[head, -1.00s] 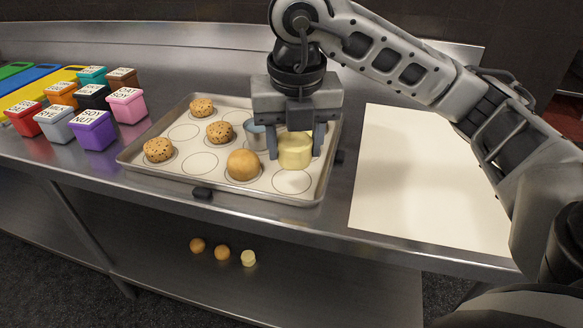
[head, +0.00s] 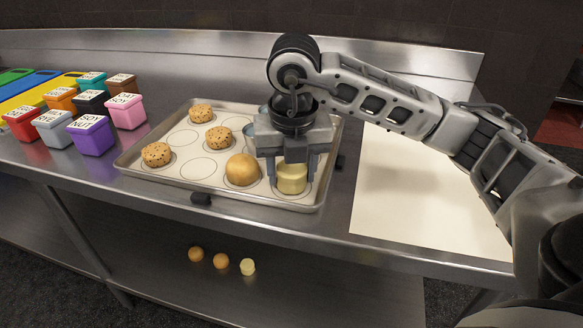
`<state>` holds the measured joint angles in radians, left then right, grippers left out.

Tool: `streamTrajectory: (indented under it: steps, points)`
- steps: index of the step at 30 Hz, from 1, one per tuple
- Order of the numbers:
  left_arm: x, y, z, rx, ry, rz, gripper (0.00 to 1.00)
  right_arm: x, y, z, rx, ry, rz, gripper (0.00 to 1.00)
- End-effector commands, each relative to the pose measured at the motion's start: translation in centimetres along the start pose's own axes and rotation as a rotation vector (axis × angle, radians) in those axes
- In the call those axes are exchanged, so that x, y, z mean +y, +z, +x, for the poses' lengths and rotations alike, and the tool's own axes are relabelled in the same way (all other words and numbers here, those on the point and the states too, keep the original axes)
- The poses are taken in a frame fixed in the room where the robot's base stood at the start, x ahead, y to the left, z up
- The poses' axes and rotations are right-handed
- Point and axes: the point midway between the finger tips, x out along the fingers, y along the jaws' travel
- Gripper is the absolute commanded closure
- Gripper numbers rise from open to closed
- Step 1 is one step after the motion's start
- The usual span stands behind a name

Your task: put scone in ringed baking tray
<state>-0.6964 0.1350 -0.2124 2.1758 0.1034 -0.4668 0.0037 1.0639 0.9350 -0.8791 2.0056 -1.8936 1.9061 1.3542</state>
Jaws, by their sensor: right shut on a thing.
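The pale yellow scone (head: 292,180) is between the fingers of my right gripper (head: 291,178), low over the front right corner of the ringed baking tray (head: 150,174). The gripper is shut on it. The scone covers much of a printed ring there; I cannot tell whether it touches the tray. On the tray, several speckled cookies, such as one at the left (head: 156,154), and a smooth golden bun (head: 242,170) sit on rings. The bun is close to the left of the gripper. A grey-blue round item (head: 251,134) is partly hidden behind the gripper. My left gripper is not in view.
Coloured labelled tubs, such as a purple one (head: 91,134), stand left of the tray. A white sheet (head: 410,190) lies on the counter at right, under my right arm. Small round pieces (head: 221,261) rest on the lower shelf. Several rings at the tray's left are empty.

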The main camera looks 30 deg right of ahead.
Motion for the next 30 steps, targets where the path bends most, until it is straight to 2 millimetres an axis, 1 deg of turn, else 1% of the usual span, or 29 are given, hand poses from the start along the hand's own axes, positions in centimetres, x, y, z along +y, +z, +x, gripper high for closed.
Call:
streamTrajectory:
  steps: [1,2,3,11,14,15,17,20,21,25,27,30]
  points:
    - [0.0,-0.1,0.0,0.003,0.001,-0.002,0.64,0.0,0.0,0.1,0.000,0.000,0.000,0.43]
    - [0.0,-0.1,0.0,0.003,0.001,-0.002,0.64,0.0,0.0,0.0,0.000,0.000,0.000,0.35]
    - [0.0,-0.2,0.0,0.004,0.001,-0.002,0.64,0.0,0.0,0.0,0.000,0.000,0.000,0.30]
    - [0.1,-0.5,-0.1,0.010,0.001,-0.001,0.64,0.0,0.0,-0.1,0.000,0.000,0.000,0.30]
    - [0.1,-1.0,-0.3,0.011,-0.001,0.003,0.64,0.0,0.1,-0.7,0.000,0.001,0.000,0.30]
    - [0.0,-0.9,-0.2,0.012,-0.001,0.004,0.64,0.1,0.1,-1.0,-0.002,0.002,0.000,0.30]
    - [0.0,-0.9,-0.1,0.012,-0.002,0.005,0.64,0.1,0.1,-1.9,-0.002,0.003,-0.001,0.30]
    - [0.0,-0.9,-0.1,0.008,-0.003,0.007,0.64,0.1,0.1,-4.1,-0.005,0.004,-0.002,0.30]
    - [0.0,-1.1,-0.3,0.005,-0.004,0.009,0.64,0.1,0.2,-5.2,-0.006,0.003,0.000,0.30]
    - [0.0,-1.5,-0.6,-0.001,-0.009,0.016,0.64,0.0,0.2,-8.2,-0.007,0.002,0.000,0.30]
    - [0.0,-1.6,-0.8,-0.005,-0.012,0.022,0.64,0.0,0.2,-9.6,-0.005,0.001,0.000,0.30]
    - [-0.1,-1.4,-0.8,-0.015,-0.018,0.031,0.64,0.0,0.2,-11.0,-0.004,0.001,0.000,0.30]
